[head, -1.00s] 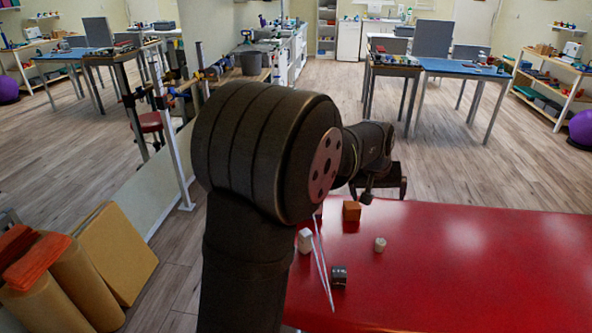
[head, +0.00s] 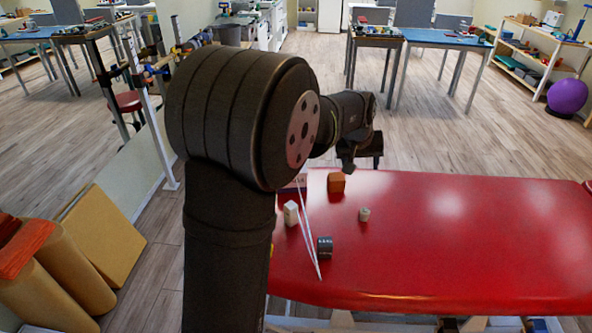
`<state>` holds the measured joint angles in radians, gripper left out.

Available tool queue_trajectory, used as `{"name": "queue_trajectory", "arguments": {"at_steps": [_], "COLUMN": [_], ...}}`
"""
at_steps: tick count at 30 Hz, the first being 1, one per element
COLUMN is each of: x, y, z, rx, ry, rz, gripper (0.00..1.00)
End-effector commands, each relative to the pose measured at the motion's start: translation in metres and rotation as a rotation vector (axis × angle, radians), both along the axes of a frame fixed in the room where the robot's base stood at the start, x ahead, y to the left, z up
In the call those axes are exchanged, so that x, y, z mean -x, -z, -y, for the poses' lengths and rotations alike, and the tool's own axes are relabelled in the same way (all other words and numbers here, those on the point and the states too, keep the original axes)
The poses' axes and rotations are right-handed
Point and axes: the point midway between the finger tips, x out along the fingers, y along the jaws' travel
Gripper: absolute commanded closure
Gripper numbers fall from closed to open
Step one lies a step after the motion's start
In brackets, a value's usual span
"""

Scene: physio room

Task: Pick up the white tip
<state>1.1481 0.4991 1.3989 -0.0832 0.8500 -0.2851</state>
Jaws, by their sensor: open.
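A small off-white cylinder (head: 363,214), which looks like the white tip, stands on the red padded table top (head: 450,240). My gripper (head: 362,162) is above the far edge of the table, beyond the cylinder in the head view and apart from it. Its jaws are open, dark and small in the picture, and I see nothing between them. My arm takes up the left middle of the view.
An orange-brown block (head: 336,182) is behind and left of the cylinder. A white block (head: 291,213), a dark ribbed cylinder (head: 325,248) and thin white strands (head: 309,235) lie to the left. The table's right side is clear.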

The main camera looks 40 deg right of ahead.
Motion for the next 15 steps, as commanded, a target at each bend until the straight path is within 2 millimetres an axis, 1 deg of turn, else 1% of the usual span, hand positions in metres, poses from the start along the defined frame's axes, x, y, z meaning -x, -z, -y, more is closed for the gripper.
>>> {"name": "queue_trajectory", "arguments": {"at_steps": [4,5,7,8,11,12,15], "x": [0.0,0.0,0.0,0.0,0.0,0.001,0.002], "y": [0.002,0.005,0.016,0.024,0.056,0.069,0.099], "z": [0.001,0.003,0.01,0.014,0.032,0.039,0.055], "rx": [-0.002,-0.005,-0.015,-0.022,-0.045,-0.053,-0.07], "ry": [0.001,0.003,0.012,0.018,0.044,0.056,0.087], "rz": [0.001,0.005,0.017,0.027,0.065,0.082,0.122], "gripper": [0.41,0.41,0.41,0.41,0.41,0.41,0.41]}}
